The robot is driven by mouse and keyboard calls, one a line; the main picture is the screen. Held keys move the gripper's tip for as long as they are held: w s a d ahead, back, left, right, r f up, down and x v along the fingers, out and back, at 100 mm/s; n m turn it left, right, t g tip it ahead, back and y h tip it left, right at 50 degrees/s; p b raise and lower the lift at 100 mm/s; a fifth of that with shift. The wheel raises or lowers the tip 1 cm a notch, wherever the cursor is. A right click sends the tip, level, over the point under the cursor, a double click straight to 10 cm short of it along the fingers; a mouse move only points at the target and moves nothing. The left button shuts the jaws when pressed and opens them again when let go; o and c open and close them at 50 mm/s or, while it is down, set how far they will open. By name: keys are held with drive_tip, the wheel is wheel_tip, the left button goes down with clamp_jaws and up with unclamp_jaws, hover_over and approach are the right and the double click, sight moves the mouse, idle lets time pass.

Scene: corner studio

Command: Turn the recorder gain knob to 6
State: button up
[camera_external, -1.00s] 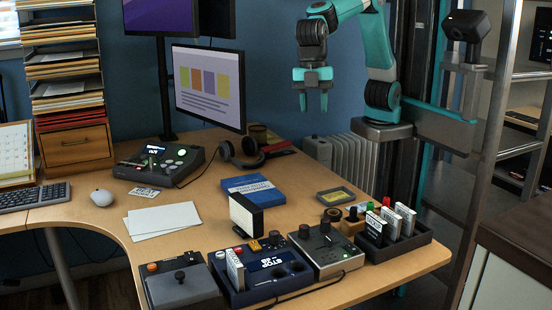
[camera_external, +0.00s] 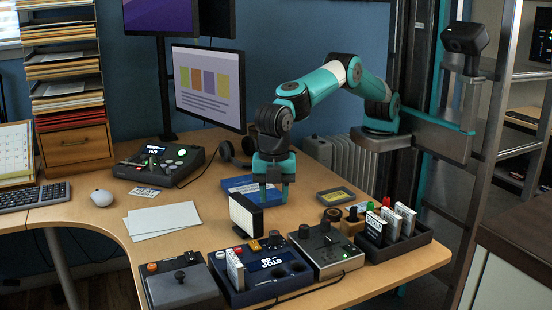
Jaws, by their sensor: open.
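My gripper (camera_external: 274,197) is open and empty, pointing down over the blue book (camera_external: 236,185) and behind the row of devices at the desk's front edge. A grey box (camera_external: 325,260) in that row has dark knobs on top, one (camera_external: 304,231) at its back left. A dark blue console (camera_external: 245,297) with a lit display stands left of it and also carries knobs. I cannot tell which device is the recorder, and any gain marks are too small to read. My gripper is apart from all the knobs.
A dark tray (camera_external: 405,244) with upright labelled boxes is at the right. A joystick box (camera_external: 182,290) is at the left. The monitor (camera_external: 208,85) rises behind; papers (camera_external: 163,220) lie on the left.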

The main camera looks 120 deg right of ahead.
sight(274, 233)
wheel_tip(274, 233, down, 11)
drive_tip(key=shift+f, duration=0.1)
idle(0.3)
drive_tip(key=c, duration=0.6)
drive_tip(key=shift+c, duration=0.2)
drive_tip(key=shift+m+p, duration=0.35)
drive_tip(key=shift+m, duration=3.05)
drive_tip(key=o, duration=0.6)
